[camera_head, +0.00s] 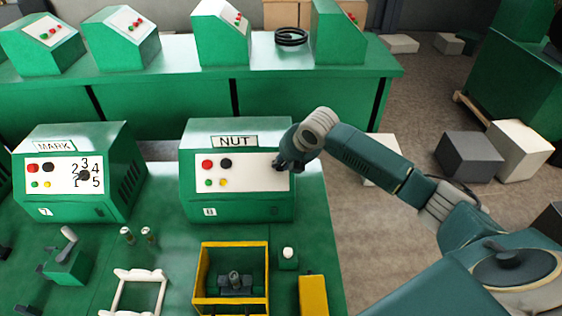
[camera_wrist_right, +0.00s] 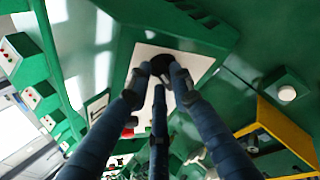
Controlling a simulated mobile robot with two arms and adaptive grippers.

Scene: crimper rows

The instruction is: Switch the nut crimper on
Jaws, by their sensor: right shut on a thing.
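The nut crimper (camera_head: 240,207) is a green box with a "NUT" label and a white front panel (camera_head: 242,172). The panel bears a red button (camera_head: 207,167), a black button (camera_head: 226,163) and small green and yellow lights. My right gripper (camera_head: 280,165) is at the panel's right end. In the right wrist view its fingers close around a dark round knob (camera_wrist_right: 162,63) on the white panel (camera_wrist_right: 199,68). The knob's setting is hidden by the fingers. My left gripper is not in view.
The "MARK" crimper (camera_head: 75,205) stands to the left, with a numbered dial. In front are a yellow frame (camera_head: 232,308), a green block with a white button (camera_head: 288,258) and a white rack (camera_head: 140,275). Grey and white boxes (camera_head: 470,157) lie on the floor at right.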

